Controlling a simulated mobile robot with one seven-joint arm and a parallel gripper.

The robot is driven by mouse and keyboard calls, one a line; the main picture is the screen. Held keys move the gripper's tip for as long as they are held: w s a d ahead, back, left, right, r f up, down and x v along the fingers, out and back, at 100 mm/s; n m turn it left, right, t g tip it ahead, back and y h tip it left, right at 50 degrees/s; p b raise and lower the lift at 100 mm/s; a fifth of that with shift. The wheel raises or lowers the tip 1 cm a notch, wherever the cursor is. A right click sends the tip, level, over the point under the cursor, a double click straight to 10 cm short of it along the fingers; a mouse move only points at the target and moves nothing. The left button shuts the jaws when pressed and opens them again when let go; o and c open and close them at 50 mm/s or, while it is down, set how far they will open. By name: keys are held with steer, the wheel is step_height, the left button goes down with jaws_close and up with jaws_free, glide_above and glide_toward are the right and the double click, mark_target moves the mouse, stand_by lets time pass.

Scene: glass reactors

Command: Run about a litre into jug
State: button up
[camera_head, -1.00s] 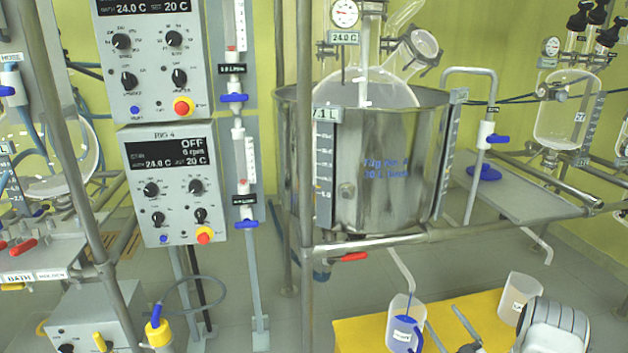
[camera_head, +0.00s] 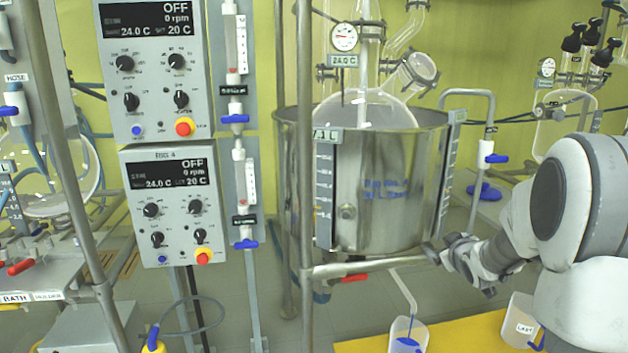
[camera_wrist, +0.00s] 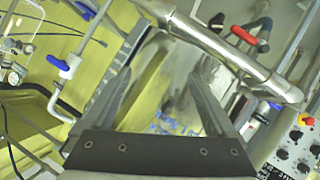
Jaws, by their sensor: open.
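A steel vessel (camera_head: 385,230) with blue lettering and a level scale holds a glass flask. Under it a red valve handle (camera_head: 355,278) sits by the drain; a red handle also shows in the wrist view (camera_wrist: 243,35). A grey spout (camera_head: 403,290) slopes down into a clear jug (camera_head: 408,340) with blue in it, on the yellow surface; I cannot tell handle from liquid. My gripper (camera_head: 452,258) is open at the vessel's lower right, by the steel rail. In the wrist view its fingers (camera_wrist: 168,95) are apart with the vessel wall beyond them.
A second labelled jug (camera_head: 520,325) stands on the yellow surface (camera_head: 465,335), partly behind my arm. A steel rail (camera_head: 370,266) runs before the vessel; an upright pole (camera_head: 305,180) is left of it. Control panels (camera_head: 170,200) stand at left.

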steer(key=s+a+r+m+g, duration=0.2)
steer(key=s+a+r, duration=0.2)
steer(key=s, duration=0.4)
steer(key=s+a+r+m+g, duration=0.1)
steer(key=s+a+r, duration=0.25)
steer(key=s, duration=0.45)
steer(key=s+a+f+m+g+y, duration=0.15)
steer(key=s+a, duration=0.35)
steer(key=s, duration=0.6)
steer(key=s+a+f+g, duration=0.1)
steer(key=s+a+g, duration=0.25)
steer(key=s, duration=0.75)
step_height(320, 180, up, 24)
steer(key=p, duration=2.3)
steer(key=shift+w+a+t+p, duration=0.3)
steer(key=shift+w+a+p, duration=0.05)
steer(key=shift+a, duration=0.05)
stand_by(0.5)
